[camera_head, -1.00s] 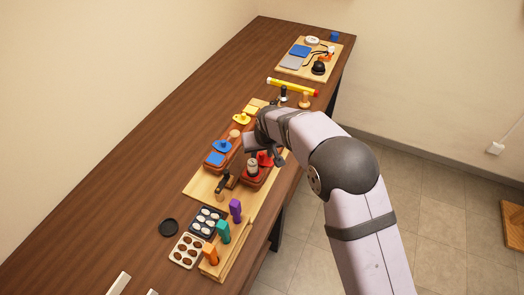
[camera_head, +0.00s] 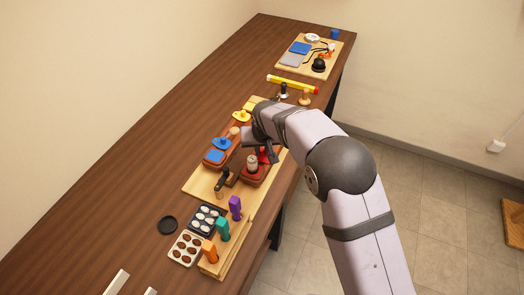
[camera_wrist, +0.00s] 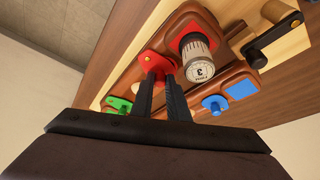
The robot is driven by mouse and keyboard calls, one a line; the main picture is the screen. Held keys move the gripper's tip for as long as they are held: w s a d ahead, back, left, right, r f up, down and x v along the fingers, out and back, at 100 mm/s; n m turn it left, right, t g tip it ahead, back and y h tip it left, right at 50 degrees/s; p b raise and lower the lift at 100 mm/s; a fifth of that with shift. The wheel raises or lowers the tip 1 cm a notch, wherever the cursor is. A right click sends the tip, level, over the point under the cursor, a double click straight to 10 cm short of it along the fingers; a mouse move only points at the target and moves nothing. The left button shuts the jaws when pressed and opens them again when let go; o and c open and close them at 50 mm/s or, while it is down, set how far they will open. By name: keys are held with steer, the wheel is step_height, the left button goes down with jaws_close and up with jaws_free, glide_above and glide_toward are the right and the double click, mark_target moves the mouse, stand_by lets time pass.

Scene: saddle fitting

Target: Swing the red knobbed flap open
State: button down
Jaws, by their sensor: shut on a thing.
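A blue flap (camera_wrist: 213,103) and blue square (camera_wrist: 241,90) lie beside the red one. A green flap (camera_wrist: 118,103) is at the left. A black-handled lever (camera_head: 222,180) stands near the cylinder. Bare table (camera_head: 130,180) lies to the left.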

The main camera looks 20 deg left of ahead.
steer(key=m, duration=0.1)
steer(key=m+b, duration=0.1)
steer(key=m+h+b, duration=0.1)
steer(key=shift+w+f+t, duration=0.25)
steer(key=shift+w+t, duration=0.05)
steer(key=shift+w, duration=0.1)
steer(key=m, duration=0.1)
steer(key=m+h+b, duration=0.1)
steer(key=m, duration=0.1)
steer(key=shift+w+d+r, duration=0.15)
steer(key=shift+w+d, duration=0.05)
steer(key=shift+w, duration=0.1)
steer(key=m, duration=0.1)
steer(key=m+h, duration=0.1)
steer(key=m+p, duration=0.1)
steer(key=shift+w+d+r+m, duration=0.15)
steer(key=shift+w+d+m, duration=0.15)
steer(key=shift+w+d+m+h+p, duration=0.15)
steer(key=shift+m+h+p, duration=0.2)
steer(key=shift+m+p, duration=0.25)
steer(key=shift+d+m+h+p, duration=0.15)
steer(key=shift+m+h+p, duration=0.2)
steer(key=shift+m, duration=0.35)
steer(key=c, duration=1.7)
jaws_free()
